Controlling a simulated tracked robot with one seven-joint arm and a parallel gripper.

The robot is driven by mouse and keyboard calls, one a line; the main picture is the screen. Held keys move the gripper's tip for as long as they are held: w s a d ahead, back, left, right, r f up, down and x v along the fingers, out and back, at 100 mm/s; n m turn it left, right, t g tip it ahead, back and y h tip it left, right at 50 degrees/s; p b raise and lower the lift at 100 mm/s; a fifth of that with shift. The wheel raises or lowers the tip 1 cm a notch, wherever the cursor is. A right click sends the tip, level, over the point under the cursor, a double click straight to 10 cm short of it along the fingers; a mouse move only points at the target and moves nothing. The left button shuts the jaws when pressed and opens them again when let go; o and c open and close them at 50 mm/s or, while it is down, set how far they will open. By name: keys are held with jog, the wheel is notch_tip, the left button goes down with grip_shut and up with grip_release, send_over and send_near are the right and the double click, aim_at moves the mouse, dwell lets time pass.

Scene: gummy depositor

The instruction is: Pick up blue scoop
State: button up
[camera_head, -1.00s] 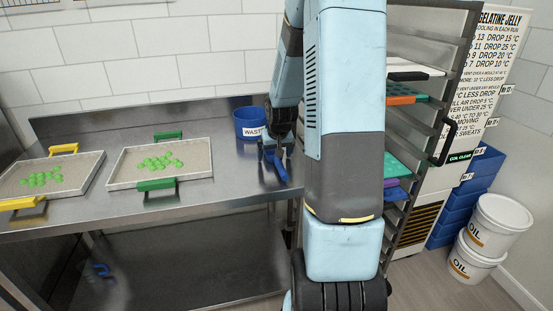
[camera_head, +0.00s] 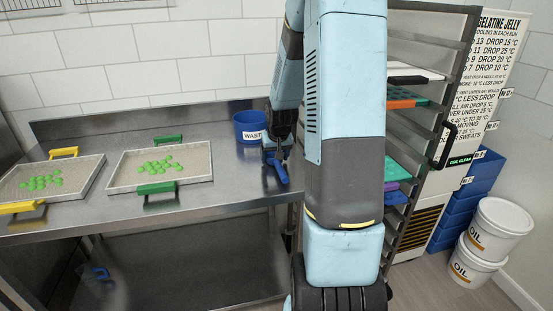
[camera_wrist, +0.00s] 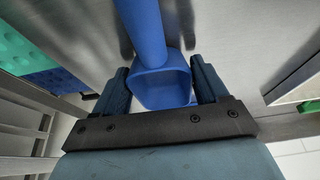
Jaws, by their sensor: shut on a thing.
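The blue scoop (camera_head: 281,173) is at the right end of the steel table, in front of the blue waste bin. In the wrist view the scoop (camera_wrist: 160,88) shows its squared cup between the two fingers, with its round handle running up the picture. My gripper (camera_wrist: 159,72) is shut on the scoop's cup, one finger on each side. In the head view my gripper (camera_head: 274,153) is small and partly dark against the table. I cannot tell whether the scoop touches the table.
The blue waste bin (camera_head: 250,126) stands close behind my gripper. Two trays of green gummies, one with green handles (camera_head: 117,176) and one with yellow handles (camera_head: 86,178), lie to the left. A tray rack (camera_head: 404,135) stands to the right, with oil buckets (camera_head: 499,228) beyond.

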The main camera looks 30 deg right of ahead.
notch_tip(320, 180, up, 2)
jog(key=shift+r, duration=0.25)
jog(key=s+r, duration=0.1)
jog(key=r, duration=0.1)
jog(key=s+a+r, duration=0.1)
jog(key=s+r, duration=0.1)
jog(key=s+a+r, duration=0.1)
jog(key=r, duration=0.1)
jog(key=shift+s+r, duration=0.2)
jog(key=shift+s, duration=0.2)
send_near(277, 163)
jog(key=s+a+r, duration=0.2)
jog(key=s+r, duration=0.1)
jog(key=s, duration=0.1)
jog(key=shift+s+a+r, duration=0.2)
jog(key=shift+s+a, duration=0.1)
jog(key=shift+s, duration=0.1)
jog(key=o, duration=0.4)
jog(key=c, duration=0.8)
jog(key=shift+c, duration=0.2)
jog(key=shift+w, duration=0.1)
